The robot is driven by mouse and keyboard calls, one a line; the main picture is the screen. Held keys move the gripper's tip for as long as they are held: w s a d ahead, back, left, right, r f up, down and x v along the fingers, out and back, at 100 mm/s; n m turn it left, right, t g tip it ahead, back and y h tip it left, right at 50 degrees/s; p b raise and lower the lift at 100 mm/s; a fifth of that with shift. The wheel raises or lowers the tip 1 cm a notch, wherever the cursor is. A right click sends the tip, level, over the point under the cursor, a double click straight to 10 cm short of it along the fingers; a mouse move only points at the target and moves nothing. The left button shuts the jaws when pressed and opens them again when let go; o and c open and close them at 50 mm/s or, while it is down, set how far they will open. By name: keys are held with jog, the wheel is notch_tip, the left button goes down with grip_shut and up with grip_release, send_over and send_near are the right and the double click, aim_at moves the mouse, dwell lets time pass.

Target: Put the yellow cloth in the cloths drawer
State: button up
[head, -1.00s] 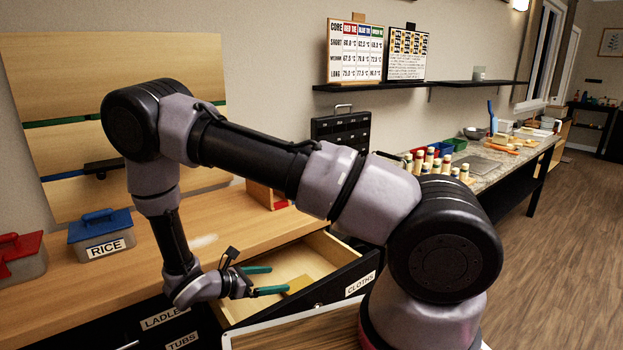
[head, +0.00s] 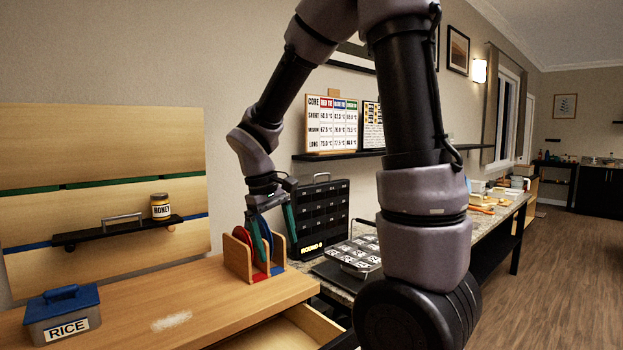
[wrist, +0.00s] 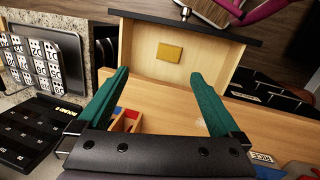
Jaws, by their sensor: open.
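The yellow cloth (wrist: 169,52) lies flat in the open cloths drawer (wrist: 135,63), seen in the wrist view. In the head view the drawer (head: 312,326) shows only in part at the bottom, and the cloth is out of sight there. My gripper (head: 270,208) is open and empty, raised above the counter near the disc rack. Its two green fingers (wrist: 158,95) are spread wide in the wrist view, with the drawer beyond them.
A wooden rack (head: 240,262) with red and blue discs stands at the counter's right end. A black panel (head: 318,222) stands behind it. A blue-lidded RICE tub (head: 62,314) sits at left. A honey jar (head: 160,206) stands on a small shelf.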

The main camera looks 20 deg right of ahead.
jog(key=s+d+r+m+t+y, duration=0.2)
jog(key=s+r+m+t, duration=0.1)
jog(key=r, duration=0.4)
jog(key=s+d+r+m+t+y, duration=0.2)
jog(key=s+r+m+t, duration=0.2)
jog(key=s+r, duration=0.3)
jog(key=shift+r+m, duration=0.75)
jog(key=shift+m, duration=0.15)
jog(key=shift+c, duration=0.3)
